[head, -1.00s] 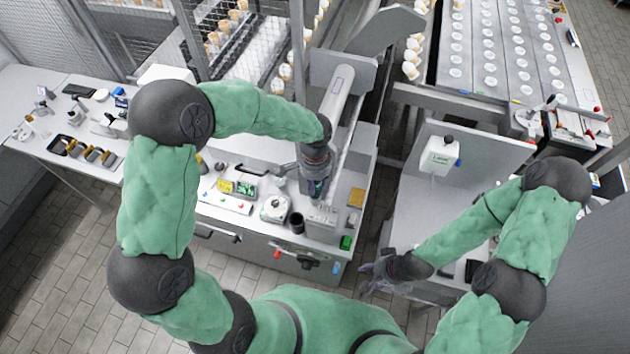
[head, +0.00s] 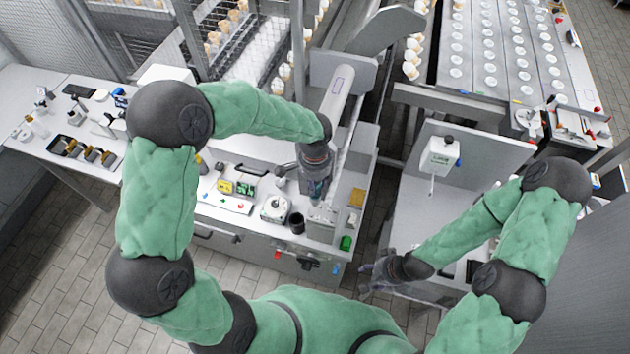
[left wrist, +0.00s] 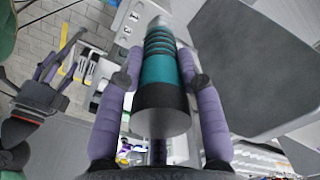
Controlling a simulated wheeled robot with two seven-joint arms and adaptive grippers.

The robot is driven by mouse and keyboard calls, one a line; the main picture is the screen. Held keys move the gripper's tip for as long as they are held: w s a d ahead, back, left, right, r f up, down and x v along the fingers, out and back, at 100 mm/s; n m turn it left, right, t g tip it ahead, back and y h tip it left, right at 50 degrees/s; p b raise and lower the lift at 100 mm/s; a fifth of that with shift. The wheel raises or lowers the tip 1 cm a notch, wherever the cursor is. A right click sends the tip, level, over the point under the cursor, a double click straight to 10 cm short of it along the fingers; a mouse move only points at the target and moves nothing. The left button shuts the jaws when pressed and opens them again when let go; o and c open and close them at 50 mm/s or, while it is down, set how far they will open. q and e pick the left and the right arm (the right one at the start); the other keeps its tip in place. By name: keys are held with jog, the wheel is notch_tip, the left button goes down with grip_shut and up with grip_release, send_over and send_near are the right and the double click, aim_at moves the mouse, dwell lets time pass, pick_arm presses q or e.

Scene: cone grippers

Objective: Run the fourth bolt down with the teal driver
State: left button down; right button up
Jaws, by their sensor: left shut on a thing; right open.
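The teal driver (left wrist: 158,68), with black bands and a dark end cap, is held between the purple fingers of my left gripper (left wrist: 160,90) in the left wrist view. Its narrow grey tip points away, beside a pale plate (left wrist: 131,22) with dark digits. In the head view my left gripper (head: 318,192) hangs over the bench, just above a grey block (head: 321,223). The bolts cannot be made out, nor whether the tip touches one. My right gripper (head: 376,277) is open and empty right of the bench; it also shows in the left wrist view (left wrist: 62,62).
A black cup (head: 297,222), a white round-topped device (head: 274,208) and a green item (head: 346,242) stand near the block. A white dispenser (head: 440,156) is on the panel at right. A gap separates the bench from the right-hand table.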

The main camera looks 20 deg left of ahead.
pick_arm(q)
jog(key=shift+f+b, duration=0.85)
jog(key=shift+f, duration=0.05)
dwell(1.0)
jog(key=shift+s+f, duration=0.15)
jog(key=shift+f, duration=0.05)
dwell(1.1)
jog(key=shift+w+r, duration=0.2)
jog(key=shift+r, duration=0.25)
dwell(0.6)
jog(key=shift+r+p, duration=1.9)
jog(key=shift+r, duration=1.1)
